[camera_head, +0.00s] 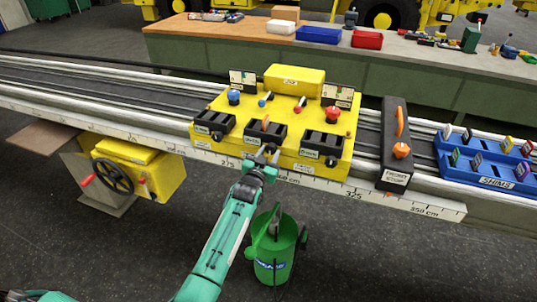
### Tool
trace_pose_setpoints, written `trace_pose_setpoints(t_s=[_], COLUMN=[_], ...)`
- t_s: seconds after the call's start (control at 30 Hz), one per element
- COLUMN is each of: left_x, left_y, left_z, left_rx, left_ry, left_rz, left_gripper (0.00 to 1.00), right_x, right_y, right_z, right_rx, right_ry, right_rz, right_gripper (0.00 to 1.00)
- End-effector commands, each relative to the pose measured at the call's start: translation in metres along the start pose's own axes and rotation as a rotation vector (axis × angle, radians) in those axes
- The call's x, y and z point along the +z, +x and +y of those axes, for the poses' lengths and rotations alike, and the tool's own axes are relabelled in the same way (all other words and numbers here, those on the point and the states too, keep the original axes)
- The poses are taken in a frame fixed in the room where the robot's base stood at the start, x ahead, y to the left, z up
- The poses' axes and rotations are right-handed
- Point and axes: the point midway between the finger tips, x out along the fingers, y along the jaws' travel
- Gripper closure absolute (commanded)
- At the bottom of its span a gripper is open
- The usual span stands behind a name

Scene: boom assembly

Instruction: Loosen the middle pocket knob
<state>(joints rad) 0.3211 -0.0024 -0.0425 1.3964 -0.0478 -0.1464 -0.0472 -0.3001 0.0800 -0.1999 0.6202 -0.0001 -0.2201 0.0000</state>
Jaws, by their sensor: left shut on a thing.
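A yellow block assembly (247,107) sits across the long rail. Along its front are three black pockets: the left pocket (215,123), the middle pocket (265,134) and the right pocket (321,145). Dark knobs show below the left and right pockets. My left gripper (266,153) reaches up from below to the front of the middle pocket, where its knob would be. It is shut on that knob, which the fingers mostly hide. An orange piece (265,123) stands up at the middle pocket. My right gripper is not in view.
A black block with orange handle (394,180) and a blue shim tray (487,181) stand right on the rail (415,207). A yellow unit with a handwheel (115,177) hangs at left. A green bucket (275,268) stands on the floor beside my arm. A workbench (210,50) stands behind.

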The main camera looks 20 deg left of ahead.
Motion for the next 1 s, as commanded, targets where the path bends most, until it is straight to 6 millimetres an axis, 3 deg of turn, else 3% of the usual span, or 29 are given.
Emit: trace_pose_setpoints(t_s=[0.33,0.37,0.47,0.8,1.0], left_x=[0.001,0.001,0.001,0.001,0.003], left_y=[0.000,0.000,0.000,-0.002,-0.023], left_z=[0.000,0.000,0.000,0.000,0.000], left_rx=[0.000,0.000,0.000,0.000,0.000], left_ry=[-0.002,-0.002,-0.002,-0.001,-0.001], left_rz=[-0.002,-0.002,-0.002,-0.001,-0.001], left_gripper=[0.85,0.61,0.42,0.42,0.42], right_x=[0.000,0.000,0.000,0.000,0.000], right_y=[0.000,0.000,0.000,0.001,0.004], right_z=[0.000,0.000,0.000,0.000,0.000], right_rx=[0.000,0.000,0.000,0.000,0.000], right_ry=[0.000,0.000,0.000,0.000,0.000], right_rz=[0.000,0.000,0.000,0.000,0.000], right_gripper=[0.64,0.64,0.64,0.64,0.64])
